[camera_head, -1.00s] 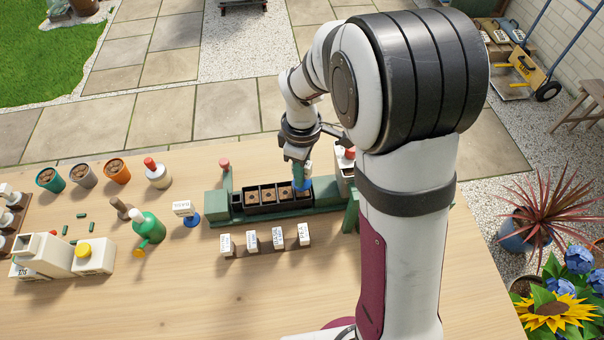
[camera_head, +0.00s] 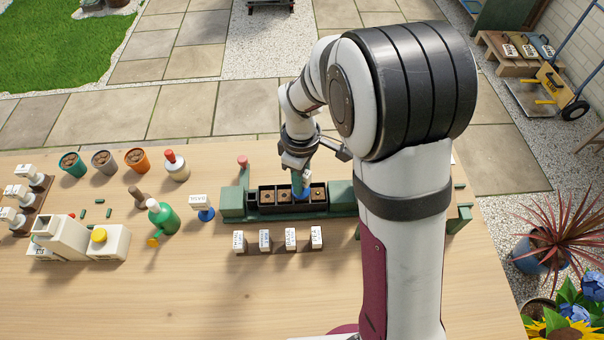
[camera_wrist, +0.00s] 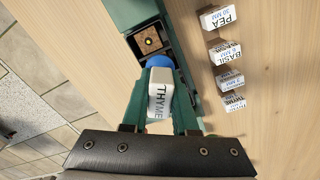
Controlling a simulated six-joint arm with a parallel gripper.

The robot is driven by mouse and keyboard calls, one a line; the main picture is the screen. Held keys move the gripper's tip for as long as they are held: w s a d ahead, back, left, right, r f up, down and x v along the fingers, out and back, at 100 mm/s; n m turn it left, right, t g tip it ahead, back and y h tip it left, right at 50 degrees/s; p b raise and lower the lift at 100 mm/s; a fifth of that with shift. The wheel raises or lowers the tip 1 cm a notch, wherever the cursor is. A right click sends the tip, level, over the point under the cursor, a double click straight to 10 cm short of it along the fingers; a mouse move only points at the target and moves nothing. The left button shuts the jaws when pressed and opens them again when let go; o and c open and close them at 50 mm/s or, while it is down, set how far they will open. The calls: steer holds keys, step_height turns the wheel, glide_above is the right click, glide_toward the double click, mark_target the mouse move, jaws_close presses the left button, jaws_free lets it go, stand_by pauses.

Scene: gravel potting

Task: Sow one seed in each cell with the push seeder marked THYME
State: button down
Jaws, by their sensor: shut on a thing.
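My gripper (camera_head: 299,166) is shut on the push seeder, whose white body (camera_wrist: 160,88) reads THYME in the wrist view. The seeder has a blue end (camera_wrist: 160,62), which also shows in the head view over the third cell from the left. Whether it touches the soil I cannot tell. The black cell tray (camera_head: 252,200) sits in a green holder (camera_head: 232,203). Its rightmost cell (camera_wrist: 150,40) holds brown soil with a small yellow spot in a dark hole. The two left cells show soil with a dark hole each; whether seeds lie there is too small to tell.
Several white label blocks (camera_head: 265,240) stand in front of the holder, including PEA (camera_wrist: 222,17) and BASIL (camera_wrist: 228,54). The front table is clear.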

steer(key=shift+f, duration=0.65)
stand_by(0.9)
steer(key=shift+r, duration=1.55)
steer(key=a, duration=0.4)
steer(key=shift+r, duration=0.4)
steer(key=shift+d+f, duration=0.1)
steer(key=shift+f, duration=1.2)
steer(key=shift+f, duration=0.65)
steer(key=shift+r, duration=1.5)
